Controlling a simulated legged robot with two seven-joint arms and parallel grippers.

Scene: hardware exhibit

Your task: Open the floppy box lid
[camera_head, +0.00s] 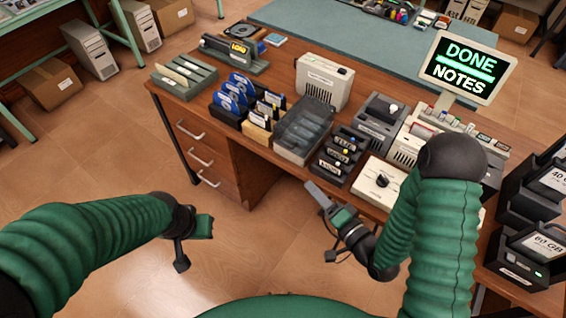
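The floppy box (300,135) stands near the front edge of the desk, in the middle of the head view. It has a smoky see-through lid over a pale grey base, and the lid looks down. My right gripper (322,222) is in front of the desk edge, below and slightly right of the box, apart from it. Its two fingers look spread, with nothing between them. My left gripper (195,243) is over the floor in front of the drawers, far left of the box. Its fingers also look apart and empty.
A row of small black labelled units (340,155) stands close right. A beige drive (323,80) is behind it. A "DONE NOTES" screen (467,68) and black drives (530,250) are farther right.

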